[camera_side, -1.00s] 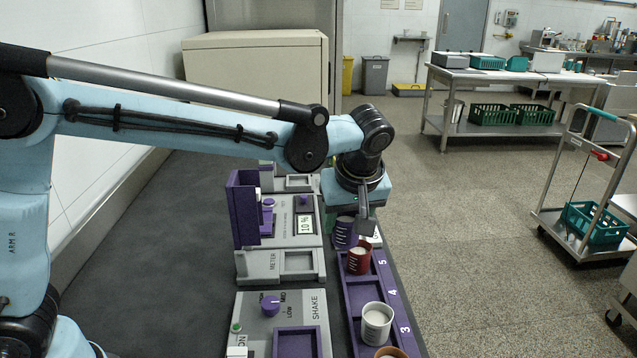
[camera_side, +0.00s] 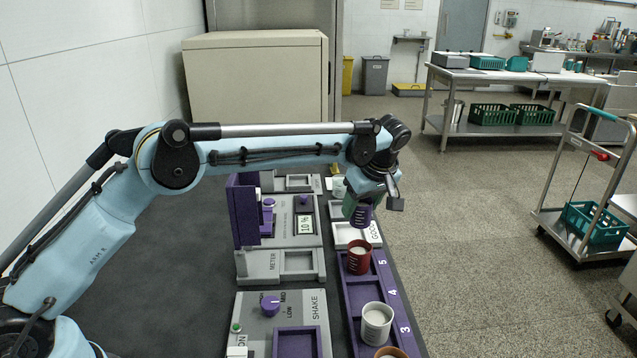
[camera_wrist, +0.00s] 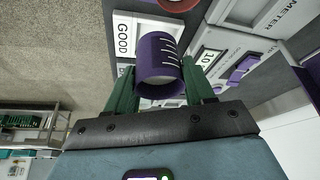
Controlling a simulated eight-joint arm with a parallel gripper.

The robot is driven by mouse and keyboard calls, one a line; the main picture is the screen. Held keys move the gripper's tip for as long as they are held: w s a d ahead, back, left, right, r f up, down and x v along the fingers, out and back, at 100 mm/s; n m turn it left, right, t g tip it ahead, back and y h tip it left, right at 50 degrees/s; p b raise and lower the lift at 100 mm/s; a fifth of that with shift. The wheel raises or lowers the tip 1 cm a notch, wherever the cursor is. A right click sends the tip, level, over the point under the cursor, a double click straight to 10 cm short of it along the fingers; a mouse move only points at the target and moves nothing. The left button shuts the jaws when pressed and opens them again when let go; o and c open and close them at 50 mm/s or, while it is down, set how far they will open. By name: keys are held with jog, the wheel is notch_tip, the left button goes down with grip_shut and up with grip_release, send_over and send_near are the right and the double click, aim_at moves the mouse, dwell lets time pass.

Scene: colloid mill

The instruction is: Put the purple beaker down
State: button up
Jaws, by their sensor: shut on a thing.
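The purple beaker (camera_side: 361,214) with white marks is held in my gripper (camera_side: 357,210) in the side view, tilted a little, appearing above the white GOOD tray (camera_side: 343,241). In the wrist view the beaker (camera_wrist: 158,58) sits between the two green fingers of my gripper (camera_wrist: 160,86), with pale contents showing at its mouth. The GOOD tray (camera_wrist: 122,42) lies beyond it, partly covered by the beaker. The exact gap between beaker and tray cannot be told.
A red beaker (camera_side: 358,261) stands in the purple rack (camera_side: 402,313) just in front, with a white beaker (camera_side: 376,326) nearer. A pale green beaker (camera_side: 338,187) stands behind. The grey meter (camera_side: 284,262) and the shake unit (camera_side: 312,305) lie to the left.

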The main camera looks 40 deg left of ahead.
jog(key=w+a+f, duration=0.1)
jog(key=a+f, duration=0.1)
jog(key=w+a+f, duration=0.1)
jog(key=a, duration=0.1)
jog(key=shift+w, duration=0.35)
jog(key=shift+a+f, duration=0.15)
jog(key=shift+f, duration=1.85)
jog(key=shift+f, duration=0.1)
jog(key=o, duration=1.1)
jog(key=shift+o, duration=0.2)
jog(key=v, duration=1.2)
jog(key=shift+s, duration=0.1)
